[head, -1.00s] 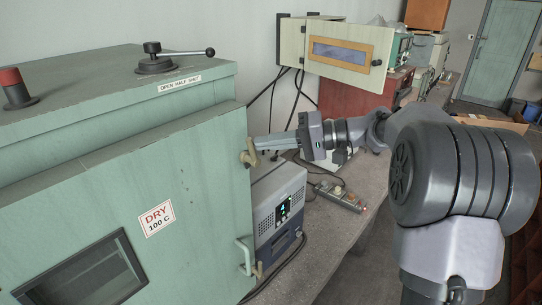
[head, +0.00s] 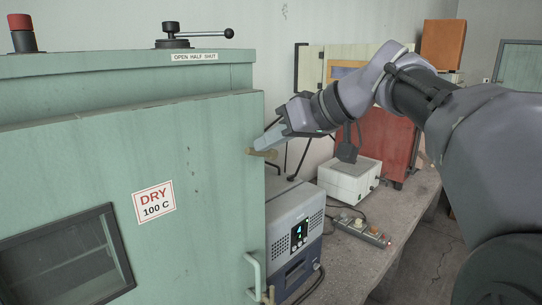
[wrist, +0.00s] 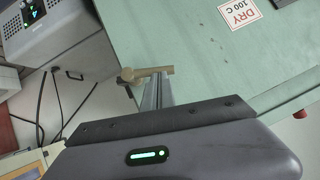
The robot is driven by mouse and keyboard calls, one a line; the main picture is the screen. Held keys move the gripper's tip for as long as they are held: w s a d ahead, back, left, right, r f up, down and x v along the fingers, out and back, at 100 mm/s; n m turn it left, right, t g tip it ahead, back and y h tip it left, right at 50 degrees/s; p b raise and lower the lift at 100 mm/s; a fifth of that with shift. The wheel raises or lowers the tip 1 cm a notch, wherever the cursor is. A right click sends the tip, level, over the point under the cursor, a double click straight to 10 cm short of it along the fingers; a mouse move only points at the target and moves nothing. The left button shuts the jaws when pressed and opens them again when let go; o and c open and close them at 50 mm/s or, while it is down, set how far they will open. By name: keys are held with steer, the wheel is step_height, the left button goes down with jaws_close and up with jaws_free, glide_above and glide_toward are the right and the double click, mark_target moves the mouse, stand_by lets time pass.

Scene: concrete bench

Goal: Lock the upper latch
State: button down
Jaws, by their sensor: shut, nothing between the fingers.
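The upper latch (head: 262,152) is a small tan lever on the right edge of the pale green oven door (head: 190,220). It lies roughly level in the head view. It also shows in the wrist view (wrist: 146,73) as a short bar with a rounded knob, sticking out past the door edge. My gripper (head: 258,143) comes down from the upper right with its grey fingers together and empty. The fingertips are right at the latch, and I cannot tell whether they touch it. In the wrist view the fingers (wrist: 157,88) partly cover the area beside the bar.
A blue-grey instrument (head: 296,225) stands close to the door's right side. A white box (head: 349,182) and a power strip (head: 362,230) are on the bench. Cables hang behind.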

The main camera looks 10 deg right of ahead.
steer(key=shift+s+a+f+n+t+h+b, duration=0.15)
steer(key=shift+a+f+n+t+h+b, duration=0.2)
steer(key=shift+b, duration=0.55)
steer(key=shift+s+a+f+n+t+h+b, duration=0.15)
steer(key=shift+f+n+h+b, duration=0.3)
steer(key=shift+b, duration=0.45)
steer(key=shift+r, duration=0.1)
